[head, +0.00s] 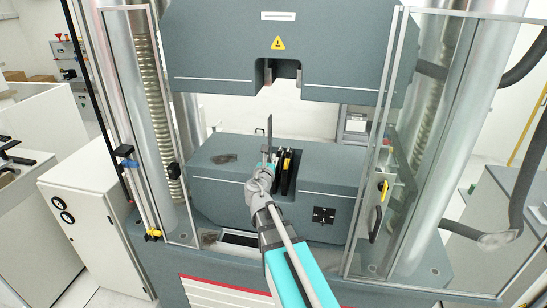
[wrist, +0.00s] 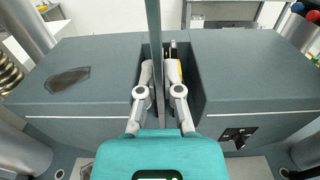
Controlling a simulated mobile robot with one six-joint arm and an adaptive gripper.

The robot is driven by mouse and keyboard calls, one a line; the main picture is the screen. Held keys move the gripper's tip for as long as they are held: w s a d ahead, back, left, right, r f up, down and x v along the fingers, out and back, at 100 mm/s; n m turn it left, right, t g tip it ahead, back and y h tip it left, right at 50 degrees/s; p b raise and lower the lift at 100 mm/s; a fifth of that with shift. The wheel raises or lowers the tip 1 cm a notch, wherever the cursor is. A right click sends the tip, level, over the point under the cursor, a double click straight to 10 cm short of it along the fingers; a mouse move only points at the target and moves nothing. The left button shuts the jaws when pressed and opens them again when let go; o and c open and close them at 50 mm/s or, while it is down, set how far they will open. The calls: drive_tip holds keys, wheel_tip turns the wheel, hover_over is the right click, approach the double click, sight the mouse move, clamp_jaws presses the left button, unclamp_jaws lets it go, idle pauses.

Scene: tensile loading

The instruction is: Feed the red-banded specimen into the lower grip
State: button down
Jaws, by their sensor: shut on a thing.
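My gripper (head: 267,170) is shut on a flat grey specimen (head: 269,130), which stands upright and reaches well above the fingers. In the wrist view the specimen (wrist: 155,45) runs up between the two fingers (wrist: 159,78). I cannot make out a red band on it. The lower grip is the slot (head: 289,170) in the grey lower crosshead (head: 225,181), with black and yellow parts inside. In the wrist view the specimen lines up with the slot's left part. I cannot tell whether its lower end, partly hidden by the gripper, is inside the slot.
The upper crosshead (head: 280,50) with its own notch hangs above, with open space between. Clear guard doors (head: 385,190) stand at both sides beside thick columns (head: 148,110). A dark flat patch (head: 224,158) lies on the lower crosshead's left top.

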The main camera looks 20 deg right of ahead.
drive_tip(key=shift+d, duration=0.35)
drive_tip(key=shift+s+r, duration=0.1)
idle(0.4)
drive_tip(key=shift+d, duration=0.1)
drive_tip(key=x, duration=2.3)
drive_tip(key=shift+w+d+f, duration=0.25)
drive_tip(key=shift+d+f, duration=0.05)
drive_tip(key=shift+f, duration=0.1)
idle(2.6)
idle(0.4)
drive_tip(key=shift+f+b, duration=0.15)
drive_tip(key=shift+b, duration=0.25)
idle(0.9)
